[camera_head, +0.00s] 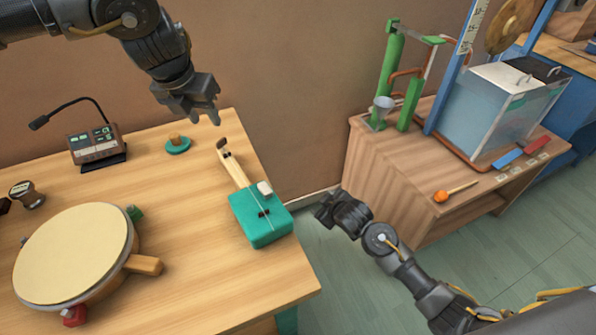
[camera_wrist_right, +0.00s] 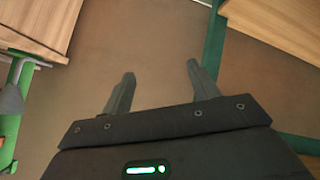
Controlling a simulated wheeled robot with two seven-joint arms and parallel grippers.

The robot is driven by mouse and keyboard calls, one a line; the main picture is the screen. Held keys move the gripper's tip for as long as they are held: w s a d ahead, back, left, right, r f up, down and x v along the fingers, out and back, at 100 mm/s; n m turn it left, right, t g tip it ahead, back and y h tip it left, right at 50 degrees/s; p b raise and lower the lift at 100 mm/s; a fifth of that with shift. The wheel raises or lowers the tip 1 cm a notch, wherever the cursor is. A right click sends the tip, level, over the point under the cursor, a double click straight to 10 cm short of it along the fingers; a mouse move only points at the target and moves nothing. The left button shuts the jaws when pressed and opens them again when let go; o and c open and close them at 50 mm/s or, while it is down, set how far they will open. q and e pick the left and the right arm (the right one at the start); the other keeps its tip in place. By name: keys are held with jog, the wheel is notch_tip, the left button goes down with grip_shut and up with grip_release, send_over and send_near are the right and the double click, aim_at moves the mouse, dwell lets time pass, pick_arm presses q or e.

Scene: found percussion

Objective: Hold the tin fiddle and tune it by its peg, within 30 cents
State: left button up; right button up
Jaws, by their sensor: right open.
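The tin fiddle (camera_head: 262,228) lies on the wooden table near its right edge. It has a teal box body, a pale wooden neck (camera_head: 235,168) and a dark head end (camera_head: 222,144) pointing away; the peg is too small to make out surely. A small white block (camera_head: 265,188) sits at the body's far edge. My left gripper (camera_head: 204,116) hangs open and empty above the table, beyond and left of the fiddle's head. My right gripper (camera_head: 328,208) is off the table's right side, apart from the fiddle; in the right wrist view (camera_wrist_right: 160,75) its fingers are spread and empty.
A microphone device (camera_head: 95,146), a teal disc with a wooden knob (camera_head: 178,146) and a round drum (camera_head: 72,255) stand on the table.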

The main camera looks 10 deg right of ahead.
jog(key=w+a+r+n+y, duration=0.3)
jog(key=a+r+n+y, duration=0.1)
jog(key=r+n, duration=0.35)
jog(key=w+a+r+n+y, duration=0.3)
jog(key=a+r+n, duration=0.1)
jog(key=r+n, duration=0.4)
jog(key=w+a+r+n+y, duration=0.4)
jog(key=r+n, duration=0.3)
jog(key=n, duration=0.2)
jog(key=n+g+y, duration=0.3)
jog(key=n+g, duration=0.8)
jog(key=n, duration=0.7)
send_near(260, 191)
jog(key=w+a+f, duration=0.2)
jog(key=w+f, duration=0.2)
jog(key=w, duration=0.3)
jog(key=s+d+r+n+g+y, duration=0.1)
jog(key=s+r+n+g, duration=0.3)
jog(key=n, duration=0.3)
jog(key=x, duration=0.3)
jog(key=s+x, duration=0.1)
jog(key=x, duration=0.3)
jog(key=f+x, duration=0.1)
jog(key=x, duration=0.3)
jog(key=shift+s+d, duration=0.15)
jog(key=shift+s, duration=0.05)
jog(key=c, duration=1.3)
